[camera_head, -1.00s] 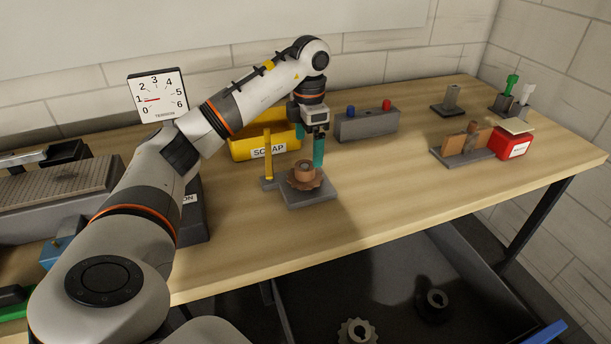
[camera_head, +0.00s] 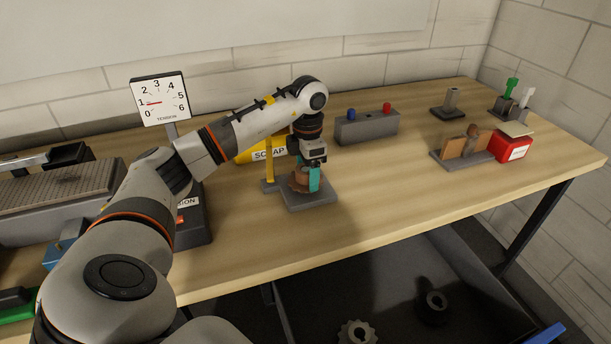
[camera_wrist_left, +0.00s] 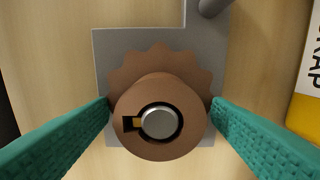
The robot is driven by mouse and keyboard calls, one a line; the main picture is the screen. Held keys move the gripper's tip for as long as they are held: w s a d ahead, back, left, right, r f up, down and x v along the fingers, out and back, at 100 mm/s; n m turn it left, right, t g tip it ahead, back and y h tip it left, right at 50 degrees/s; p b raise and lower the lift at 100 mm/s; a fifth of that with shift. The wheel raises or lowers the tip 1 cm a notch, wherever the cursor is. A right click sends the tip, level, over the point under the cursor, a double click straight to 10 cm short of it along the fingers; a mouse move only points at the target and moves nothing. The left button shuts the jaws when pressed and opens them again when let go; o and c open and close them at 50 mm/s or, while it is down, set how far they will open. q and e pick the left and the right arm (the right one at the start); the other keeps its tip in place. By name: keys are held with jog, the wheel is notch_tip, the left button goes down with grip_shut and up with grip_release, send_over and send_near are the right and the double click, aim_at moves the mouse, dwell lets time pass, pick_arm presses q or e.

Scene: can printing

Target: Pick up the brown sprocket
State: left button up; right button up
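The brown sprocket (camera_wrist_left: 160,75) sits on a post with a pale metal top (camera_wrist_left: 160,122) on a grey square plate (camera_head: 310,204). It has a toothed rim and a raised round hub with a dark keyway slot. In the head view the sprocket (camera_head: 299,182) is partly hidden by my left gripper (camera_head: 308,183). My left gripper points down, with one teal finger on each side of the hub. In the left wrist view its fingertips (camera_wrist_left: 161,107) are wide apart, very close to the hub; contact is not clear. My right gripper is not in view.
A yellow SCRAP bin (camera_head: 252,150) and a yellow upright (camera_head: 269,160) stand close left of the plate. A grey block with blue and red knobs (camera_head: 366,127) is behind right. Loose gears lie in the dark tray (camera_head: 390,285) below.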

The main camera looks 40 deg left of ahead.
pick_arm(q)
jog(key=c, duration=0.5)
notch_tip(320, 180, up, 10)
jog(key=shift+r+p, duration=2.05)
jog(key=shift+p, duration=0.2)
